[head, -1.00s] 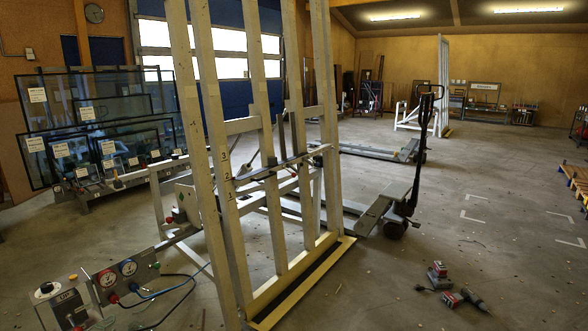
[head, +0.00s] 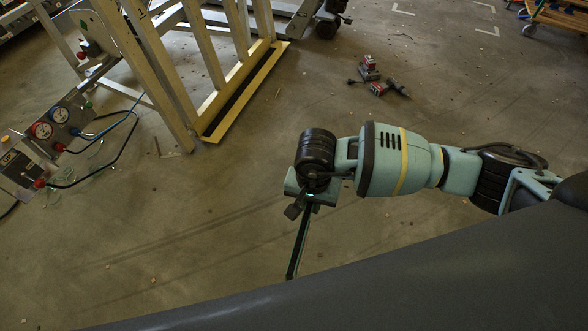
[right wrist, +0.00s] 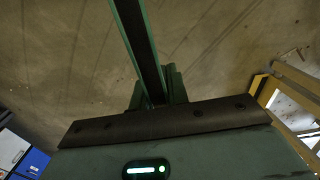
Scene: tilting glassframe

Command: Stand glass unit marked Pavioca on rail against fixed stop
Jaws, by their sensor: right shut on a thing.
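My right gripper (head: 308,198) is shut on a glass unit (head: 299,245), seen nearly edge-on as a thin dark strip with a greenish edge, hanging below the jaws. In the right wrist view the jaws (right wrist: 157,95) grip the same dark-edged unit (right wrist: 140,35). Its face and any Pavioca marking are not visible. The rail (head: 240,92), with yellow edges and a dark strip, runs along the foot of the pale tilting frame (head: 160,75) at upper left, well apart from the gripper. I cannot make out the fixed stop. My left gripper is out of view.
A control panel (head: 52,128) with gauges and hoses stands at the left, beside the frame. Red and dark power tools (head: 372,75) lie on the floor beyond my right arm. A pallet truck wheel (head: 326,27) shows at the top. The floor between gripper and rail looks clear.

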